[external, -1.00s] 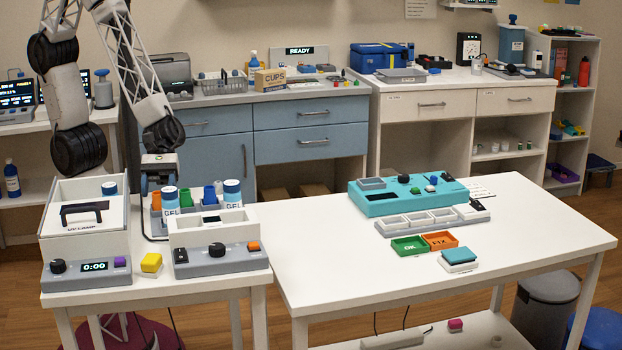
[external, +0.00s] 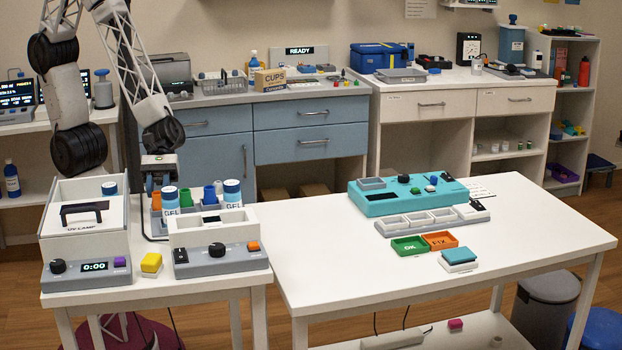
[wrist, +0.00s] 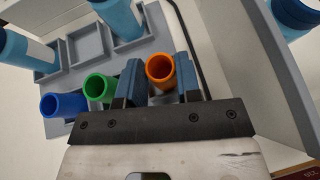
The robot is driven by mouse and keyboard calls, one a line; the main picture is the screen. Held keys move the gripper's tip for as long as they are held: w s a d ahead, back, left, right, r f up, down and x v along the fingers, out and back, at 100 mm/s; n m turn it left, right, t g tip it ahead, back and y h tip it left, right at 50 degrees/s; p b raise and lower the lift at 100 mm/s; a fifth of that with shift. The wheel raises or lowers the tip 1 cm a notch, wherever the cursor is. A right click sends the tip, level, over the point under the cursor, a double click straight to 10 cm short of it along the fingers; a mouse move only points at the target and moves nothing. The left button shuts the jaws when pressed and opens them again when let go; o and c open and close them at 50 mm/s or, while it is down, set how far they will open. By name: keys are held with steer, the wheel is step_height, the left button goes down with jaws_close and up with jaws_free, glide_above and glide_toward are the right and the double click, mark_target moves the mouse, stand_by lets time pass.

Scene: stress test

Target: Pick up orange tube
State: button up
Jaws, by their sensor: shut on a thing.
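The orange tube (wrist: 160,70) stands upright in the grey rack (wrist: 88,47), at the rack's right end in the wrist view. My gripper (wrist: 159,75) is shut on it, with one blue finger on each side. In the external view the orange tube (external: 157,201) shows only in part behind the bottles, with my gripper (external: 157,183) just above it. The green tube (wrist: 98,87) stands close beside the left finger, and the blue tube (wrist: 63,104) is farther left.
A white box with a lid (external: 85,225) and a white-and-grey device (external: 212,235) stand in front. A grey wall (wrist: 262,75) rises right of my gripper. The right table (external: 330,260) has clear room.

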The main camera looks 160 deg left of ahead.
stand_by(0.3)
step_height(320, 180, up, 10)
stand_by(0.7)
steer(key=shift+a, duration=0.1)
stand_by(0.4)
